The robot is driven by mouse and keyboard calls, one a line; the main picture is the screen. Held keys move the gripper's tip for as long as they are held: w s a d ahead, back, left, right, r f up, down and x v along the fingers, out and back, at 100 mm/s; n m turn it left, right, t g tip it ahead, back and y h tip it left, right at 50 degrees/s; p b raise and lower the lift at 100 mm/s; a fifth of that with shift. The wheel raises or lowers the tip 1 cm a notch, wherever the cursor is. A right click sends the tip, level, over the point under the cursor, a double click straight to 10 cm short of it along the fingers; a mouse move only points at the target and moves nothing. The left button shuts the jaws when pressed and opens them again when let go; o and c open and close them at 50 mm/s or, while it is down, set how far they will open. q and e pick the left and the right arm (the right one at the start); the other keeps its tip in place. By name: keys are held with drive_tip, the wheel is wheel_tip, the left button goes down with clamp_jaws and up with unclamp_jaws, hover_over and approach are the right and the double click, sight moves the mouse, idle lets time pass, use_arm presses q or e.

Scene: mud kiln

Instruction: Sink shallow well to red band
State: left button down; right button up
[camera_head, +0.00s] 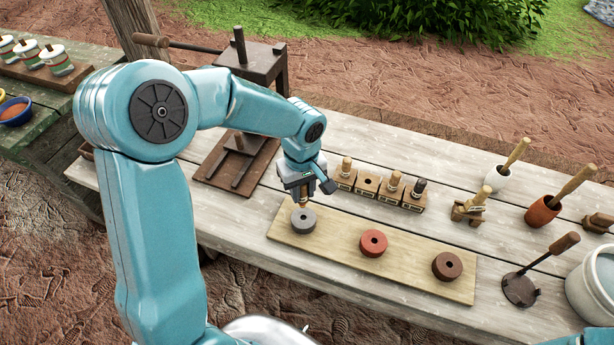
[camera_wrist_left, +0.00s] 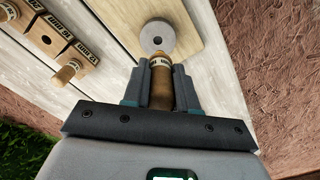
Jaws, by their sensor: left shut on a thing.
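My left gripper (camera_head: 303,190) is shut on a wooden-handled tool (camera_wrist_left: 160,84) with a light label band. Its lower end is over the grey clay disc (camera_head: 303,221) at the left of the pale board (camera_head: 330,250). The grey disc has a round centre hole, also seen in the left wrist view (camera_wrist_left: 158,37). I cannot tell whether the tool tip touches the disc. A red disc (camera_head: 373,244) and a brown disc (camera_head: 447,266), each with a centre hole, sit to the right on the same board. My right gripper is not in view.
A row of labelled wooden blocks (camera_head: 366,187) stands behind the board, several holding upright tools; one block looks empty. A stamp-like tool (camera_head: 521,290), a red pot (camera_head: 543,211) and a white basin (camera_head: 592,285) stand to the right. A dark wooden stand (camera_head: 250,62) is behind my arm.

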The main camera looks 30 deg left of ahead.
sight(303, 203)
use_arm(q)
drive_tip(key=shift+w+a+f+b, duration=0.1)
drive_tip(key=shift+w+f+b, duration=0.15)
drive_tip(key=shift+f+b, duration=0.2)
wheel_tip(303, 203, down, 5)
drive_tip(key=b, duration=0.3)
drive_tip(key=shift+b, duration=0.35)
drive_tip(key=shift+f, duration=0.1)
drive_tip(key=shift+b, duration=0.65)
idle(0.6)
drive_tip(key=shift+f+b, duration=0.3)
drive_tip(key=shift+b, duration=0.9)
idle(4.1)
